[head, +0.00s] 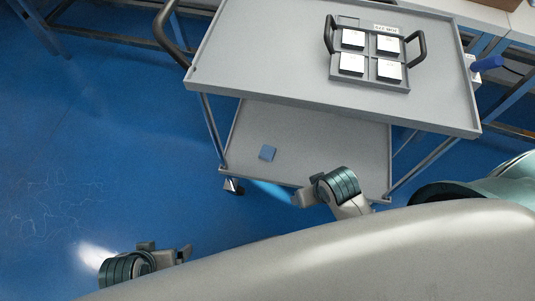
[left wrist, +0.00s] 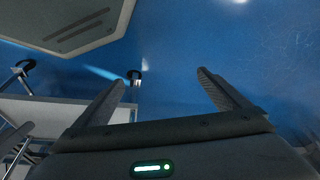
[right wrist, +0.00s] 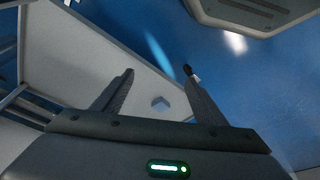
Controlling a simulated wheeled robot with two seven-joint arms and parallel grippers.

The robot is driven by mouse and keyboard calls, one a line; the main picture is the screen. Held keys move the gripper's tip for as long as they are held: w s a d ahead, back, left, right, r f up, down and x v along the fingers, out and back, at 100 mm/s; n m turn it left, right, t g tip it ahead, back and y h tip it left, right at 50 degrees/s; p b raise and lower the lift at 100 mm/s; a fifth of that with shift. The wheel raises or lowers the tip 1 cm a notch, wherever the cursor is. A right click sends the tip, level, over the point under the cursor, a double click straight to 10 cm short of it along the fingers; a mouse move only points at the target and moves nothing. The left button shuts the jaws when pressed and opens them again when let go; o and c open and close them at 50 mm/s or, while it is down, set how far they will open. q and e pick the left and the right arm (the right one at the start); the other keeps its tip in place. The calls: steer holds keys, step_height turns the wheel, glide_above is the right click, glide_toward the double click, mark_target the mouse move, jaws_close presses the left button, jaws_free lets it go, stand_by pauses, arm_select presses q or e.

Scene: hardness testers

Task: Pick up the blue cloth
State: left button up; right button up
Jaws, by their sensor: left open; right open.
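The cart's top shelf (head: 265,50) overhangs the back of the lower shelf. It carries a grey tray (head: 370,84) with handles and several white blocks. A black cart handle (head: 165,30) stands at the left. A caster (head: 232,186) sits below the front left corner. Floor (head: 90,130) at left is clear.

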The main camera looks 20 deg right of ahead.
steer(key=w+a+f+m+g, duration=0.1)
steer(key=w+f+m, duration=0.1)
steer(key=w, duration=0.4)
steer(key=w+a+f+m+g, duration=0.1)
steer(key=w+a+f+m, duration=0.15)
steer(key=w, duration=0.45)
steer(key=m+g, duration=0.1)
steer(key=m, duration=0.3)
glide_above(269, 148)
arm_select(q)
steer(key=shift+g, duration=0.3)
steer(key=f, duration=0.5)
steer(key=shift+s+d+f, duration=0.15)
steer(key=shift+s+d, duration=0.15)
steer(key=shift+s, duration=0.1)
arm_select(e)
steer(key=shift+r, duration=0.3)
steer(key=shift+f, duration=0.1)
step_height(269, 148, down, 6)
steer(key=shift+r+b, duration=0.1)
steer(key=shift+b, duration=0.85)
steer(key=shift+f, duration=0.45)
arm_select(q)
steer(key=shift+w+d+r+t+h, duration=0.2)
steer(key=shift+w+d+r+t, duration=0.1)
steer(key=shift+d, duration=0.15)
steer(key=shift+w+d+r+t+h, duration=0.2)
steer(key=shift+w+d, duration=0.1)
steer(key=shift+d, duration=0.15)
